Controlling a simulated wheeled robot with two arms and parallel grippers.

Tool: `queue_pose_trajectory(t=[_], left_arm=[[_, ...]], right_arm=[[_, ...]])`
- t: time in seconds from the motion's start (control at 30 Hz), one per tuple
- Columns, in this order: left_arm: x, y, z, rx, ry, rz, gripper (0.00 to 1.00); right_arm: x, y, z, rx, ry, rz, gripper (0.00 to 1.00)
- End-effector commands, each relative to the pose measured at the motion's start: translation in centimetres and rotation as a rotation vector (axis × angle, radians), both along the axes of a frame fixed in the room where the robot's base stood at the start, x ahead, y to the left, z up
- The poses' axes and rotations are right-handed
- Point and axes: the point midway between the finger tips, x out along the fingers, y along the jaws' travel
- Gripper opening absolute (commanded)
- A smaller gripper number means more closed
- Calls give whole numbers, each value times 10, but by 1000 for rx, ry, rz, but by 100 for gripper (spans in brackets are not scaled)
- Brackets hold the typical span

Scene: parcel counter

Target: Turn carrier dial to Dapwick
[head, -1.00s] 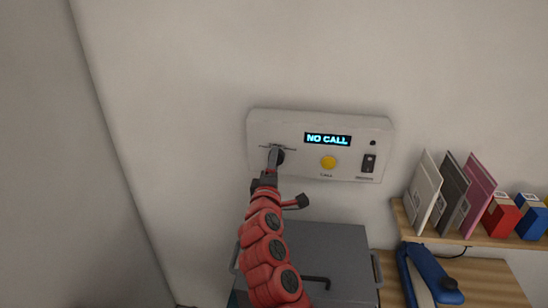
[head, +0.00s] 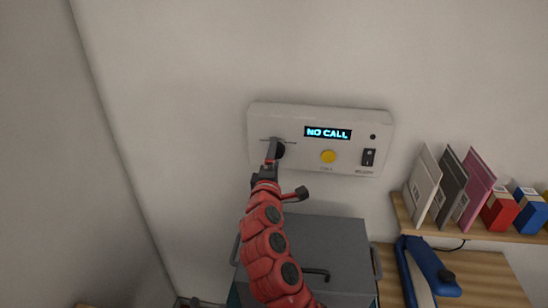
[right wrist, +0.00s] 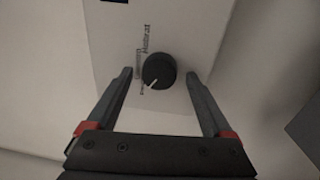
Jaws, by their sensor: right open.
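The carrier dial (right wrist: 159,71) is a round black knob with a white pointer line, on a pale panel. In the right wrist view its pointer aims to the lower left, towards small labels too blurred to read surely. My right gripper (right wrist: 158,75) is open, with one finger on each side of the dial; I cannot tell whether either touches it. In the head view the pale wall panel (head: 296,117) carries the dial at its left, mostly hidden behind my right gripper (head: 277,142). The panel's display (head: 328,133) reads NO CALL. My left gripper is not in view.
A grey box (head: 335,245) stands below. At right, a wooden shelf (head: 470,234) holds upright envelopes and small boxes, above a blue curved device (head: 435,268).

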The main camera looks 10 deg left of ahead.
Motion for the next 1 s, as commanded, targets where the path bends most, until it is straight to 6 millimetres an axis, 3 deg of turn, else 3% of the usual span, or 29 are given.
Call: queue_pose_trajectory(t=[0.17,0.37,1.0], left_arm=[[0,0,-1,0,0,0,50],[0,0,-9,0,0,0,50],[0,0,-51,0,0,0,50]], right_arm=[[-2,0,0,0,-1,0,85],[-22,0,-4,-2,-3,1,85],[-149,-2,-12,-1,-4,5,85]])
